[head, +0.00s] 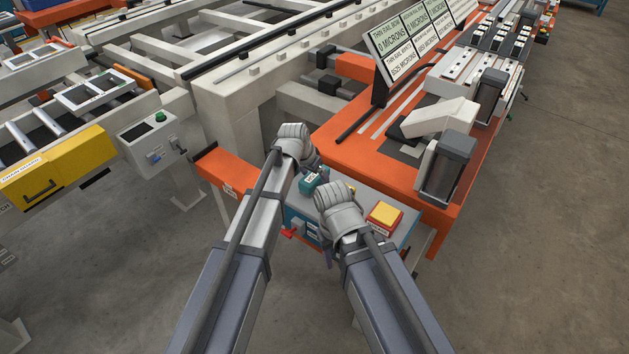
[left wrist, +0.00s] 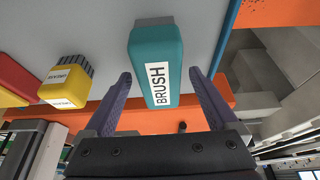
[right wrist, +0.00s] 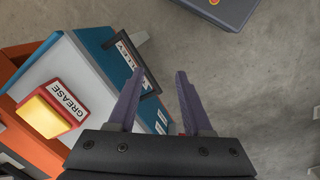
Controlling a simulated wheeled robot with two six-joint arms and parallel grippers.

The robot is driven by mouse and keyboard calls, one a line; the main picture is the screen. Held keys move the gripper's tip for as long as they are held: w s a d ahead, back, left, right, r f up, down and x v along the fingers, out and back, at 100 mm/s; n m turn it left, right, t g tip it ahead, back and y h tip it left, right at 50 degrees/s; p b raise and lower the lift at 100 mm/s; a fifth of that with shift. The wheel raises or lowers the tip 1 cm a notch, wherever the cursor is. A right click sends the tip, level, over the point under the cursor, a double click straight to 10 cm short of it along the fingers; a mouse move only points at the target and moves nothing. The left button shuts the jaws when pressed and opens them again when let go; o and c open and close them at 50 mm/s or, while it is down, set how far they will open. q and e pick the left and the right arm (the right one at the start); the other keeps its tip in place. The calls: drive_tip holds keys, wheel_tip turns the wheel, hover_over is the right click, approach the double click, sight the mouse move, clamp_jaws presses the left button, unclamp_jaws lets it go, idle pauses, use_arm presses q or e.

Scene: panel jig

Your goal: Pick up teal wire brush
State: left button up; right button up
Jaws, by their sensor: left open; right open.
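The teal wire brush (left wrist: 157,60), a block with a white BRUSH label, sits on the grey top of a small trolley (right wrist: 92,52). In the left wrist view it lies between the open fingers of my left gripper (left wrist: 158,105), with a gap visible on each side. In the head view the brush (head: 310,181) is just beside my left gripper (head: 314,168), partly hidden by it. My right gripper (right wrist: 158,100) is open and empty, over the floor beside the trolley.
A yellow and red grease block (head: 385,215) sits on the trolley, right of the brush. A yellow knurled-cap item (left wrist: 65,88) stands between them. An orange machine bench (head: 340,150) borders the trolley. Open grey floor (head: 540,230) lies to the right.

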use_arm(q)
drive_tip(key=shift+f, duration=0.25)
clamp_jaws()
idle(0.8)
